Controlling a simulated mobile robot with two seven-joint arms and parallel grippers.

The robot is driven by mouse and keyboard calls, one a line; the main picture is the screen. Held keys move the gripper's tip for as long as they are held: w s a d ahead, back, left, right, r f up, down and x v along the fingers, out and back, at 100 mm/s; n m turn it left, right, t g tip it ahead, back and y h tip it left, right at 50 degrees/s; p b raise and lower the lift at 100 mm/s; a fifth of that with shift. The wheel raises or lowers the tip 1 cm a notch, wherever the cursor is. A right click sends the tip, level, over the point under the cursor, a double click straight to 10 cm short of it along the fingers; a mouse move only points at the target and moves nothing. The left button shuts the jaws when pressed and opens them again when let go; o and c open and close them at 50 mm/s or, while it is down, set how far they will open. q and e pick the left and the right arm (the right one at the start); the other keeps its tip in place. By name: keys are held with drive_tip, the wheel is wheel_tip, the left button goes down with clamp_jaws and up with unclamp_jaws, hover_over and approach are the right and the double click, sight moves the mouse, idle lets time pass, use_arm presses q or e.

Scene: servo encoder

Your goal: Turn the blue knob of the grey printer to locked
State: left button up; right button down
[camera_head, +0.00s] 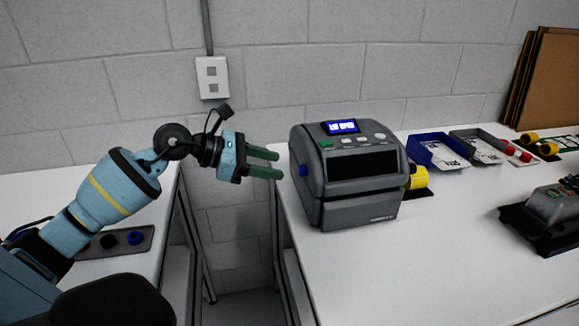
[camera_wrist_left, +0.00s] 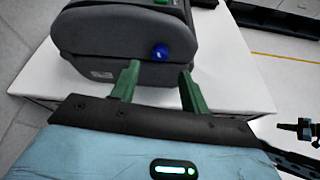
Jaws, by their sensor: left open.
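The grey printer (camera_head: 350,180) stands on the right-hand white table, and its lit blue display (camera_head: 342,127) appears to read "LID OPEN". The blue knob (camera_head: 303,170) is on the printer's left side. My left gripper (camera_head: 281,164) is open and empty, its green fingers pointing at that side, a short gap away from the knob. In the left wrist view the blue knob (camera_wrist_left: 160,52) lies beyond and between the two open fingers (camera_wrist_left: 158,80), on the side of the grey printer (camera_wrist_left: 110,40). My right gripper is not in view.
Yellow rolls (camera_head: 417,177), a blue tray (camera_head: 437,150) and a grey tray (camera_head: 480,146) sit right of the printer. A dark device (camera_head: 545,215) is at far right. A gap separates this table from the left one, which holds a grey plate (camera_head: 115,242).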

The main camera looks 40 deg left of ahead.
sight(302, 170)
use_arm(q)
drive_tip(key=p+x, duration=0.1)
drive_tip(key=x, duration=0.4)
drive_tip(key=shift+w, duration=0.15)
drive_tip(key=c, duration=1)
